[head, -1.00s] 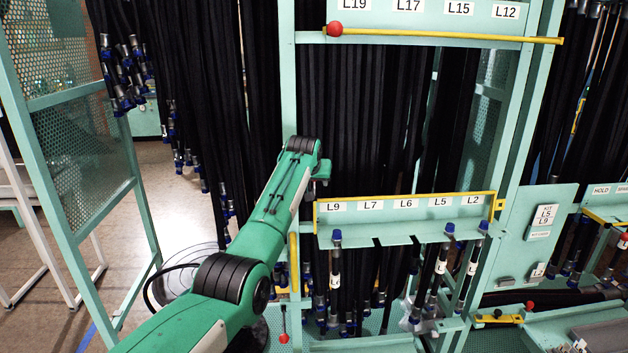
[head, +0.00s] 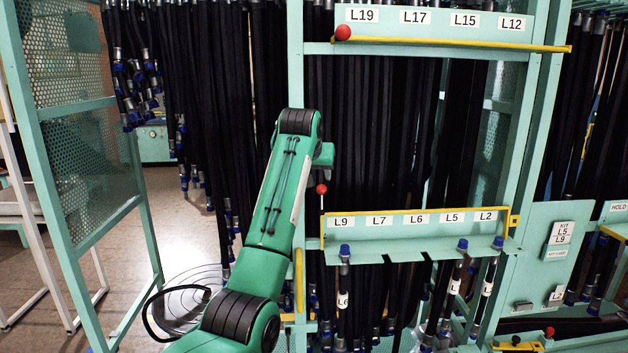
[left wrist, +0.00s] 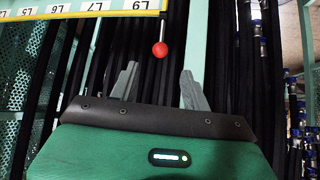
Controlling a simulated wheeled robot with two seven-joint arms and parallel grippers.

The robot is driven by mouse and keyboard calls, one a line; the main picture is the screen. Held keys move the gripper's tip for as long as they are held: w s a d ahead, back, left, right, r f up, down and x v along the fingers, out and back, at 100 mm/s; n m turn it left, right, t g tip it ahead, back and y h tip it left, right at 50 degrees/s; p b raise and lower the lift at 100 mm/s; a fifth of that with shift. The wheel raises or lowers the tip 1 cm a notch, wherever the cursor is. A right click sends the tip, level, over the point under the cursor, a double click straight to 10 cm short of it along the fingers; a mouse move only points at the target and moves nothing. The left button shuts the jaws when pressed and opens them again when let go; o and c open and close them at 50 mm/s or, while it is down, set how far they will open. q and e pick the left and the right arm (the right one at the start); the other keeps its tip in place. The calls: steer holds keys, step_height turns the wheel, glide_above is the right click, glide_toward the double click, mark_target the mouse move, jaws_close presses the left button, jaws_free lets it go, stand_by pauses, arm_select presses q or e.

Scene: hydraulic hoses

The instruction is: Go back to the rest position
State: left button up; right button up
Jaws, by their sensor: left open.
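My left arm (head: 270,220) reaches up from the bottom in the head view, in front of the hose rack. Its wrist end is left of the L9–L2 label shelf (head: 400,252), and the fingers are hidden there. In the left wrist view my left gripper (left wrist: 158,88) is open, its two grey fingers apart. Nothing is held between them; hoses and a teal post show behind. A red knob (left wrist: 160,49) on a thin stem shows just beyond the fingers and right of the wrist in the head view (head: 321,188). My right gripper is not in view.
Black hoses (head: 365,130) hang densely behind the arm. An upper label shelf (head: 440,20) carries L19 to L12 and a yellow bar (head: 450,46). A perforated teal panel (head: 90,165) stands left. Open floor (head: 180,235) shows between the panel and my arm.

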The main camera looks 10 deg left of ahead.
arm_select(q)
steer(key=shift+s+r, duration=0.45)
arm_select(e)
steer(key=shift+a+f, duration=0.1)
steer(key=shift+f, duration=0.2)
arm_select(q)
steer(key=shift+f, duration=0.15)
